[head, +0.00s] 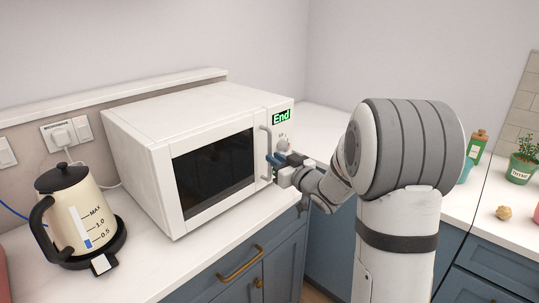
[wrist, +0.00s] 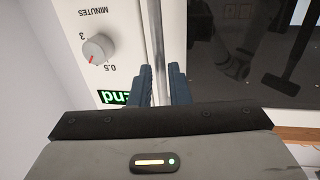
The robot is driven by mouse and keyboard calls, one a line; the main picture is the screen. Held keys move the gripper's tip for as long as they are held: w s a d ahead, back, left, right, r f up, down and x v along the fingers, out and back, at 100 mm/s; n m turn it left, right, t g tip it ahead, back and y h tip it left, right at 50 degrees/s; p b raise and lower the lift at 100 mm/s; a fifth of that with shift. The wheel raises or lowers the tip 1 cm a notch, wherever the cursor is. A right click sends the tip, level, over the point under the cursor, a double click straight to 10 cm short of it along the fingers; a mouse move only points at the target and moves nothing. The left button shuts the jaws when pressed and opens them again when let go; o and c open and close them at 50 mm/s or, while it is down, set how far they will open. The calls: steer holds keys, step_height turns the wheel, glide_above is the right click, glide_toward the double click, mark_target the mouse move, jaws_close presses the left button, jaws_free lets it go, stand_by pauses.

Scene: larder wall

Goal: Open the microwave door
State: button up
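The white microwave (head: 185,115) stands on the counter with its door (head: 163,180) shut. The door has a dark window and an upright pale handle (head: 264,140) at its right edge. My gripper (head: 276,161) is at the lower part of this handle. In the wrist view the picture is upside down, and the handle (wrist: 156,40) runs between the two blue fingers of my gripper (wrist: 160,82). The gripper's body hides the handle's near end in that view.
A cream kettle (head: 83,215) stands on its base left of the microwave. A dial (wrist: 98,47) and a green "End" display (head: 281,116) are beside the handle. A green bottle (head: 477,145) and a potted plant (head: 520,165) stand on the right counter.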

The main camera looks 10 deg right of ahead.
steer(key=shift+x, duration=1.75)
steer(key=shift+c, duration=0.2)
jaws_close()
